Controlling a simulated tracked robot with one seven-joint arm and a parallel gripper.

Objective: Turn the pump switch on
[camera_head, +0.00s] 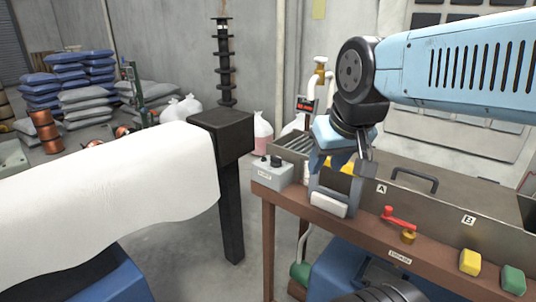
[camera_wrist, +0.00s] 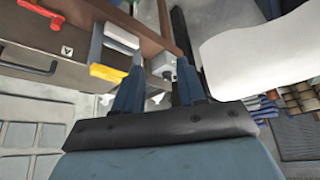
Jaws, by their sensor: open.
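A grey control box (camera_head: 268,172) with a small label and black knobs on top sits at the left end of the brown bench; I take it for the pump switch. Its label is too small to read surely, and I cannot tell its switch position. My gripper (camera_head: 340,165) is open and empty, pointing down above the bench, to the right of the box. In the wrist view the open fingers (camera_wrist: 158,72) show the grey box (camera_wrist: 163,64) between and beyond them, apart from the fingers.
A grey bracket with a white block (camera_head: 328,205) stands close below my gripper. A red-handled valve (camera_head: 400,219), yellow button (camera_head: 470,262) and green button (camera_head: 513,279) line the bench front. A metal trough (camera_head: 450,215) lies behind. A white-covered roll (camera_head: 110,180) is at left.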

